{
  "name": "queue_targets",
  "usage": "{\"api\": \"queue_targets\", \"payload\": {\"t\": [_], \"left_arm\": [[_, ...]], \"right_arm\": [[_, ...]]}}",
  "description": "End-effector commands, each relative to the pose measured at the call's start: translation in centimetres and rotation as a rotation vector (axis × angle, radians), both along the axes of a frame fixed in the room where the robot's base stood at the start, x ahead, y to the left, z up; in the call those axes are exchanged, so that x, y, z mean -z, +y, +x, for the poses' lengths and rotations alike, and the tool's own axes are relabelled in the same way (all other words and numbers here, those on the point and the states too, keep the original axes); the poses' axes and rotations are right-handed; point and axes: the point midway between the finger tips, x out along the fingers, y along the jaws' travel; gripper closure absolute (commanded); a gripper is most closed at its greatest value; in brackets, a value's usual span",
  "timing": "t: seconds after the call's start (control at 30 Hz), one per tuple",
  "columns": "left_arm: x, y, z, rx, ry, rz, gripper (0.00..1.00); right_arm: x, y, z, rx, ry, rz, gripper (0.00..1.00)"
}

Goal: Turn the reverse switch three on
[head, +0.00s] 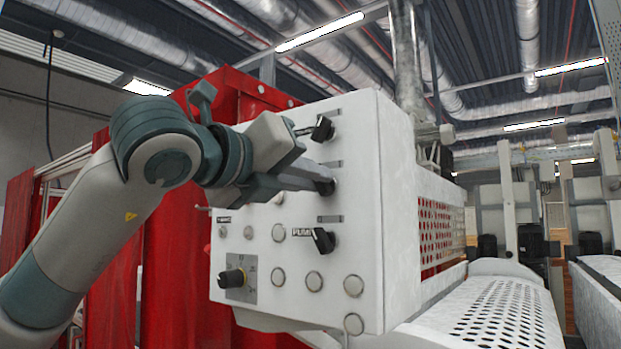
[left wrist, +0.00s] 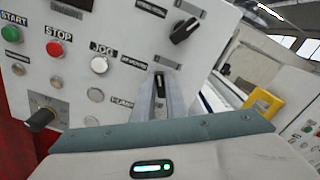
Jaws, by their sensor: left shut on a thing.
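A white control panel (head: 295,215) carries three black rotary switches in a column on its right side. My left gripper (head: 314,181) reaches in from the left and is shut on the middle switch (head: 327,187). In the left wrist view the fingers (left wrist: 160,100) stand on either side of this knob (left wrist: 159,84), which lies roughly in line with them. The upper switch (head: 322,128) and the lower switch (head: 322,240) are free, both tilted. The upper one also shows in the left wrist view (left wrist: 186,30). The small labels are too blurred to name the held switch surely. My right gripper is out of view.
A selector knob (head: 233,278) and several round buttons sit lower on the panel. The left wrist view shows a green button (left wrist: 58,82) and a red stop button (left wrist: 55,49). A perforated guard (head: 440,232) and roller cover (head: 490,315) stand to the right.

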Motion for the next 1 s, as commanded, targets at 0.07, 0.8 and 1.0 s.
{"api": "queue_targets", "payload": {"t": [0.07,0.8,1.0], "left_arm": [[0.1,0.0,0.0,0.0,-0.005,0.009,1.0],[0.4,-0.3,-0.3,-0.001,-0.288,0.398,1.0],[0.3,-0.4,-0.3,-0.001,-0.4,0.551,1.0]], "right_arm": [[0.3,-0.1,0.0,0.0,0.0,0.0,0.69],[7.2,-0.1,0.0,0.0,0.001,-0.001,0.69],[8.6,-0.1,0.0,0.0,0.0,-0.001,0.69]]}}
